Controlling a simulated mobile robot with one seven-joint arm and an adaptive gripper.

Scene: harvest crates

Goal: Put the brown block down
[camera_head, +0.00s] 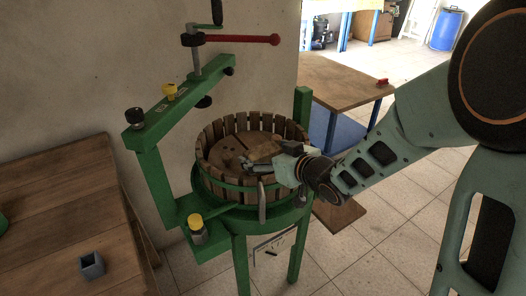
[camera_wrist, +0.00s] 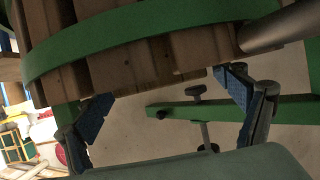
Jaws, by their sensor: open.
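A light brown block (camera_head: 263,152) shows inside the round slatted wooden basket of the green press, lying by the disc-like boards in it. My gripper (camera_head: 250,166) reaches into the basket from the right, just in front of the block in the head view. In the wrist view my gripper (camera_wrist: 165,112) has its two blue-padded fingers wide apart with nothing seen between them. Wooden slats and a green hoop (camera_wrist: 130,35) fill the top of that view. I cannot tell the block apart from the slats there.
The basket's slatted rim (camera_head: 212,172) surrounds my gripper. The press's green overhead beam (camera_head: 180,98) and red-handled screw stand at the upper left. A wooden table (camera_head: 50,215) with a small grey cup-like box (camera_head: 91,265) is at the left. Another table (camera_head: 340,85) stands behind.

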